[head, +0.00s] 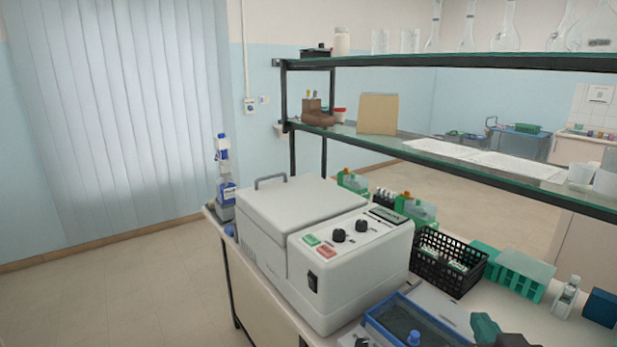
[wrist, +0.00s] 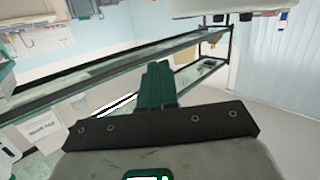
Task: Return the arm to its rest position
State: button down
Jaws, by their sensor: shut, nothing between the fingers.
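My gripper (wrist: 157,70) shows in the wrist view with its two dark green fingers together and nothing between them. In the head view its green fingers (head: 484,327) show at the bottom right edge, in front of the bench top and beside a blue-framed tray with a clear lid. The rest of my arm is out of the head view.
A white centrifuge-like machine (head: 345,262) stands on the bench. A black basket (head: 447,262), a green rack (head: 512,270) and a blue-framed tray (head: 420,325) stand right of it. Glass shelves (head: 450,62) hang above the bench. Open floor (head: 130,285) lies at the left.

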jog(key=s+f+g+y+b, duration=0.1)
jog(key=s+f+g+b, duration=0.2)
jog(key=s+f, duration=0.6)
jog(key=s+f+g+b, duration=0.3)
jog(key=s+f+g, duration=0.4)
jog(key=f, duration=1)
jog(key=s+d+f+n+g+y+b, duration=0.1)
jog(key=s+f+g+b, duration=0.3)
jog(key=s+f, duration=0.9)
jog(key=shift+f+g+y, duration=0.3)
jog(key=shift+f+g, duration=0.2)
jog(key=shift+f, duration=0.05)
